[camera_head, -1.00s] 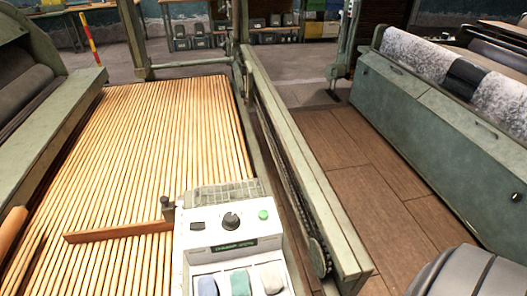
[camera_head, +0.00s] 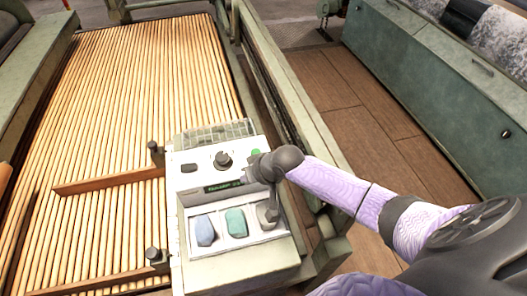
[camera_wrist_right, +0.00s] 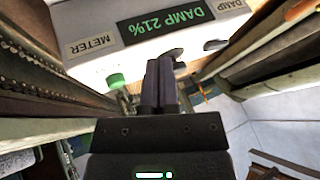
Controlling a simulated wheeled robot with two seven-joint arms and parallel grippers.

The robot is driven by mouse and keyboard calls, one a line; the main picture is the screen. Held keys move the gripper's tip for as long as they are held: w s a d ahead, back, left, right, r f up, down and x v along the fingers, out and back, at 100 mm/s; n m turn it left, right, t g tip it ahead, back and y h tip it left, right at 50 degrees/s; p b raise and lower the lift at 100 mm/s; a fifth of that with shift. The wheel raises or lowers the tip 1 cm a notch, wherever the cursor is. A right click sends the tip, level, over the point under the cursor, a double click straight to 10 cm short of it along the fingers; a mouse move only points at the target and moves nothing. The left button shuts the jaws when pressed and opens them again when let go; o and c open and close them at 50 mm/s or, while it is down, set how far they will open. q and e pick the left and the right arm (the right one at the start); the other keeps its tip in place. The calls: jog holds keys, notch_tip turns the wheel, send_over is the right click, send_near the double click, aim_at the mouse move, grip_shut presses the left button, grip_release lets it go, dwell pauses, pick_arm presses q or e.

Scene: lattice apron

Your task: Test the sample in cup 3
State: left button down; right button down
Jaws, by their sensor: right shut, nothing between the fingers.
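The damp meter (camera_head: 187,185) is a white box on the slatted bed with a knob (camera_head: 222,160), a green button (camera_head: 255,153) and a dark display. In the right wrist view the display (camera_wrist_right: 165,23) reads DAMP 21%. Cups in its front hold a blue sample (camera_head: 205,230) and a green sample (camera_head: 236,222). The third, right-hand cup (camera_head: 268,214) looks grey and lies partly behind my arm and its shadow. My right gripper (camera_head: 252,172) is shut and empty over the panel's right side; its fingers (camera_wrist_right: 160,75) show beside the green button (camera_wrist_right: 115,80). Contact is unclear.
Wooden slats (camera_head: 120,110) fill the bed left of the meter, with a brown bar (camera_head: 105,182) across them. A green frame rail (camera_head: 290,95) runs along the right. Beyond it lies wooden floor (camera_head: 350,110) and a green machine (camera_head: 440,75).

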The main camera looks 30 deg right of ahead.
pick_arm(q)
jog(key=shift+f, duration=0.3)
pick_arm(e)
jog(key=w+d+r+m+t, duration=0.2)
jog(key=w+d+r+m, duration=0.1)
jog(key=w+d+r, duration=0.4)
jog(key=shift+w+r+m, duration=0.35)
jog(key=shift+r+m, duration=0.05)
jog(key=shift+r, duration=0.55)
